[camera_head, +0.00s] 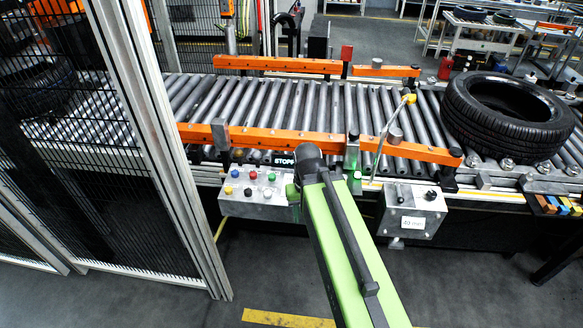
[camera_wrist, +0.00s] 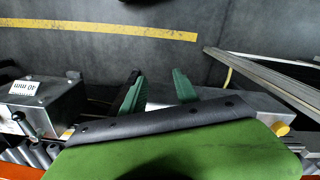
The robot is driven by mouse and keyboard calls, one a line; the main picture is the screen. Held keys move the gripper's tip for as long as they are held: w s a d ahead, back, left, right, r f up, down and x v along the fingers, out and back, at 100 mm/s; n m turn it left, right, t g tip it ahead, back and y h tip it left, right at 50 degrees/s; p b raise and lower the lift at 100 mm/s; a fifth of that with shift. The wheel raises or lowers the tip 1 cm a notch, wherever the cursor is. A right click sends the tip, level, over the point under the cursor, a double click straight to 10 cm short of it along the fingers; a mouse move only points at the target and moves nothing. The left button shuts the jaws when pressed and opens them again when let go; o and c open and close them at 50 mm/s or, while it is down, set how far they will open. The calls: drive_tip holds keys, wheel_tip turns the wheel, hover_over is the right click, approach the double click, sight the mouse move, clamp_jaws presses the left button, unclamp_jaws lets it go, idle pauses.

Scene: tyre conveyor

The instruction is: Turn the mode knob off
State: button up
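A grey button panel (camera_head: 236,205) on the conveyor's front side carries several small coloured buttons and knobs, among them red, yellow and black ones. Its right end is covered by my green arm. A second grey box (camera_head: 405,222) with a white label stands to the right and has a black knob (camera_head: 431,195) on top. I cannot tell which control is the mode knob. My gripper (camera_wrist: 158,73) shows two dark green fingers apart with nothing held, in front of a grey box surface. In the head view the fingers are mostly hidden by my arm at the panel's right end.
The roller conveyor (camera_head: 290,100) with orange rails (camera_head: 270,138) runs behind the panel. A tyre (camera_head: 490,130) lies on it at right. A mesh fence with a metal post (camera_head: 165,150) stands left. Floor in front is clear, with a yellow stripe (camera_head: 290,318).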

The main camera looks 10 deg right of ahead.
drive_tip(key=shift+o, duration=0.6)
drive_tip(key=shift+d+r, duration=0.2)
drive_tip(key=o, duration=0.3)
drive_tip(key=w+r+m+p, duration=0.1)
drive_tip(key=w+r+p, duration=0.1)
drive_tip(key=r+p, duration=0.2)
drive_tip(key=w+r+m+p, duration=0.1)
drive_tip(key=w+r+p, duration=0.2)
drive_tip(key=r+p, duration=0.1)
drive_tip(key=w+r+m+p, duration=0.1)
drive_tip(key=w+r+p, duration=0.2)
drive_tip(key=r+p, duration=0.1)
drive_tip(key=shift+w+d+r+p, duration=0.2)
drive_tip(key=shift+d+r+p, duration=0.1)
drive_tip(key=shift+d, duration=0.1)
drive_tip(key=w+r+m+p, duration=0.3)
drive_tip(key=w+r+p, duration=0.3)
drive_tip(key=p, duration=0.1)
wheel_tip(320, 180, down, 18)
drive_tip(key=b, duration=1.8)
drive_tip(key=shift+s+r, duration=0.15)
drive_tip(key=shift+r, duration=0.15)
clamp_jaws()
